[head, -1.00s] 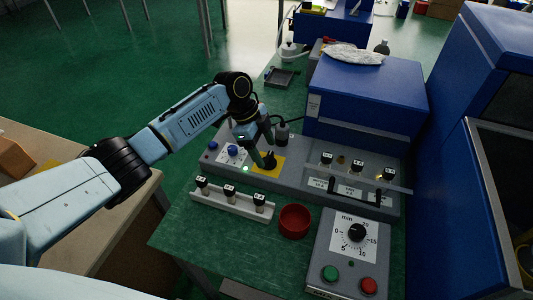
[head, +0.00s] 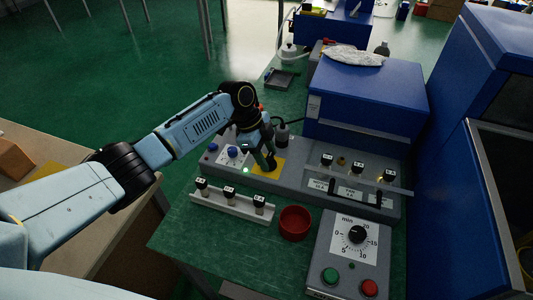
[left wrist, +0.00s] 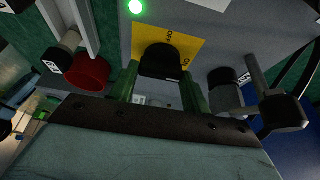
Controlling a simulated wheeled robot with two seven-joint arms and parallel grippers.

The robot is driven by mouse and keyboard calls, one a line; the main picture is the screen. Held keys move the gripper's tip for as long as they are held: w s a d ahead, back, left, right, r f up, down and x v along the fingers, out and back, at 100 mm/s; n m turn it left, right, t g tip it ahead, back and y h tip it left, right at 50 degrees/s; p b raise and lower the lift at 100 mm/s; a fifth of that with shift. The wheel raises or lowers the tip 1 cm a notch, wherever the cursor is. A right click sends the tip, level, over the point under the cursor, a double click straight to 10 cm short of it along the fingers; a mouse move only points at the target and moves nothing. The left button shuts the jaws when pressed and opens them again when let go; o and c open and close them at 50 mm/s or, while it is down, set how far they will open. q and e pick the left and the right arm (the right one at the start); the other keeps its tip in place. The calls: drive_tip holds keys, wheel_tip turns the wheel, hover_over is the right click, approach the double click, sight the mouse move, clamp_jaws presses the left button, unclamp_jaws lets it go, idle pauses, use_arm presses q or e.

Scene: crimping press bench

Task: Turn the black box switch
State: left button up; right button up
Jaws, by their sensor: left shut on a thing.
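The black box switch (head: 271,164) is a black knob on a yellow plate (head: 258,172) on the grey control panel. In the left wrist view the knob (left wrist: 160,60) sits between my two green fingers, with OFF and ON lettering on the yellow plate (left wrist: 183,38) around it. My left gripper (head: 264,158) reaches down over the plate and is shut on the knob. It also shows in the left wrist view (left wrist: 160,75). The fingers and wrist partly hide the knob in the head view. My right gripper is not in view.
A lit green lamp (head: 245,170) and a blue knob (head: 233,152) are left of the plate. A dark cylindrical fitting (head: 282,135) stands close behind. A rack (head: 232,205) of plugs, a red bowl (head: 294,223) and a timer box (head: 350,255) are in front.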

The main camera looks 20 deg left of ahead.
use_arm(q)
drive_tip(key=shift+r+p, duration=0.1)
drive_tip(key=shift+p, duration=0.3)
drive_tip(key=n+t+p, duration=0.1)
drive_tip(key=n+p, duration=0.2)
drive_tip(key=p, duration=0.1)
drive_tip(key=n+t+y+p, duration=0.1)
drive_tip(key=n+p, duration=0.3)
drive_tip(key=p, duration=0.1)
drive_tip(key=n+t+p, duration=0.2)
drive_tip(key=n+p, duration=0.2)
drive_tip(key=shift+s+d+r+y+p, duration=0.15)
drive_tip(key=shift+s+y+p, duration=0.15)
drive_tip(key=shift+p, duration=0.1)
drive_tip(key=n+y+p, duration=0.1)
drive_tip(key=n+p, duration=0.1)
drive_tip(key=n, duration=0.1)
drive_tip(key=shift+d+n+p, duration=0.1)
drive_tip(key=shift+n+p, duration=0.2)
drive_tip(key=shift+n+t+y+p, duration=0.4)
drive_tip(key=shift+n+y+p, duration=0.25)
drive_tip(key=shift+n, duration=0.75)
drive_tip(key=shift+f+n, duration=0.2)
drive_tip(key=shift+n, duration=0.1)
drive_tip(key=shift+y, duration=0.25)
drive_tip(key=o, duration=1)
